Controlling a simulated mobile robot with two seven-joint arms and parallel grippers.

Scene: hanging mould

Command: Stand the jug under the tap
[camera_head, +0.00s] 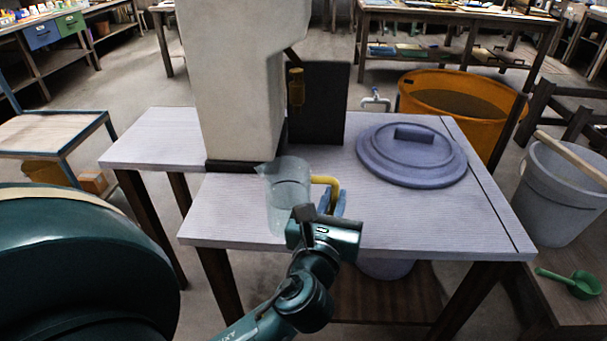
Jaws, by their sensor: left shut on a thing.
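The clear jug (287,196) is upright at the front of the pale slatted table (420,215), with its spout to the left and its yellow handle (331,181) to the right. My left gripper (331,204), with blue fingers, is shut on the handle; its body hides part of the jug's lower right. I cannot tell whether the jug's base touches the table. A small brass fitting (296,88), perhaps the tap, is in front of a dark panel (325,105), behind and above the jug. My right gripper is not in view.
A thick pale column (232,80) rises just behind and left of the jug. A round blue-grey lid (411,158) lies on the table at the right. An orange tub (462,96) and a grey bucket (555,195) stand beyond. The table's front right is clear.

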